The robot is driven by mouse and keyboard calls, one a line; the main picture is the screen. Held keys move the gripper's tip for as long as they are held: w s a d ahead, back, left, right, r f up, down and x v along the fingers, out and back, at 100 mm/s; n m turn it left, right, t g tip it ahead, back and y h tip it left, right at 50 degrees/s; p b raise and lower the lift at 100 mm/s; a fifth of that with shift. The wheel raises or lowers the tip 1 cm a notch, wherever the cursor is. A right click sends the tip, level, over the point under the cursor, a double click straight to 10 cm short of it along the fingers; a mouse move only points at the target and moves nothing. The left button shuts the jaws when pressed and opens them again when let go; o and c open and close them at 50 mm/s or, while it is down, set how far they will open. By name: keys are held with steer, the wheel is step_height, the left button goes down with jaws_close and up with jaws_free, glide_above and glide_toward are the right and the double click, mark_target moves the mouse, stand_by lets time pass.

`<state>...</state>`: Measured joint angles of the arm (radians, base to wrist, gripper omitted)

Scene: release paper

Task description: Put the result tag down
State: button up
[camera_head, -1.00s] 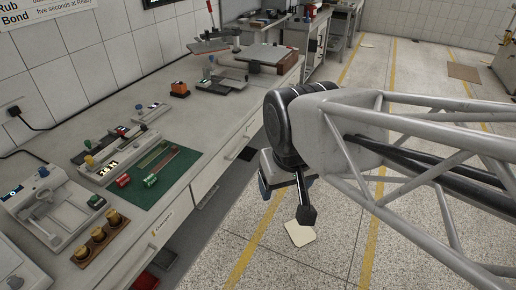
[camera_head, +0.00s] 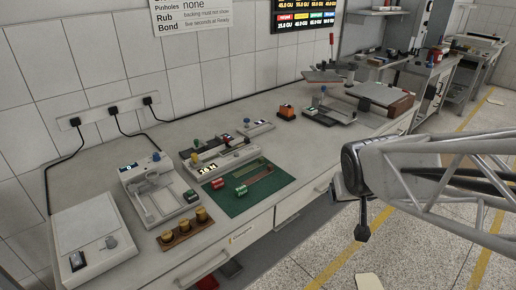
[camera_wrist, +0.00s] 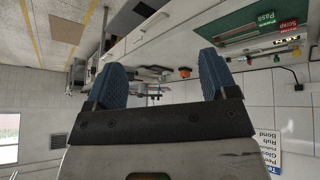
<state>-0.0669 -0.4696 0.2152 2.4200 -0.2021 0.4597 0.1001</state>
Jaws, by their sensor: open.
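My gripper (camera_wrist: 161,76) is open, with two blue fingers apart and nothing between them in the wrist view. In the head view the end of my arm hangs over the floor in front of the bench, and its fingers are mostly hidden. A green mat (camera_head: 222,204) lies on the bench, left of my arm and well apart from it. Small red and green blocks (camera_head: 241,190) sit on the mat. In the wrist view, inverted "Pass" (camera_wrist: 265,19) and "Scrap" (camera_wrist: 288,22) labels show at the mat. I cannot tell which piece is the result tag.
A grey press-like device (camera_head: 157,190) and a white box (camera_head: 91,238) stand further left. Behind the mat is a device with a display (camera_head: 216,160). The bench front (camera_head: 268,221) faces open floor.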

steer(key=w+a+f+n+t+y, duration=0.15)
steer(key=w+a+f, duration=0.25)
steer(key=w, duration=0.4)
steer(key=n+t+y, duration=0.2)
steer(key=n+y, duration=0.4)
steer(key=y, duration=0.3)
glide_toward(242, 188)
steer(key=shift+x, duration=0.9)
steer(key=shift+a+r, duration=0.1)
steer(key=shift+r, duration=0.05)
steer(key=shift+x, duration=1.25)
steer(key=shift+x, duration=2.55)
steer(key=shift+c, duration=0.4)
